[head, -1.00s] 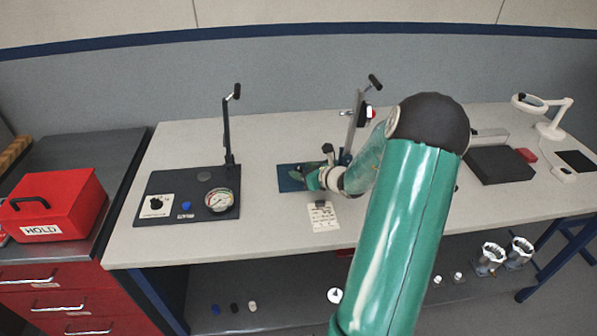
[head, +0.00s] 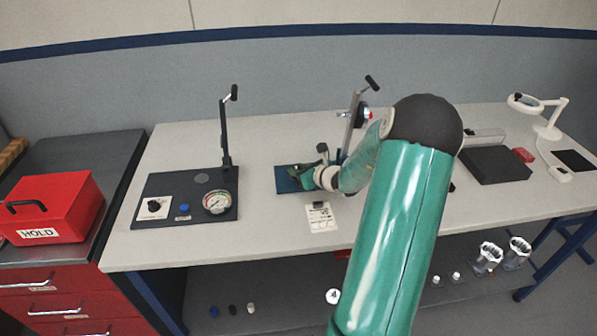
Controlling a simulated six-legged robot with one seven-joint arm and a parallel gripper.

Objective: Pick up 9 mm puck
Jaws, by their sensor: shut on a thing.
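My gripper (head: 309,178) is low over the blue plate (head: 287,186) in the middle of the bench, at the foot of a lever press (head: 355,122). It is seen small and from behind. My own green arm hides part of this area. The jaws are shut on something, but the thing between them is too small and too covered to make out. I cannot pick out the 9 mm puck for certain in this view.
A black gauge fixture (head: 160,217) with an upright lever stands to the left. A printed card (head: 321,217) lies in front of the plate. A red HOLD box (head: 50,207) sits at far left. A black block (head: 497,165) and magnifier lamp (head: 527,103) are at right.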

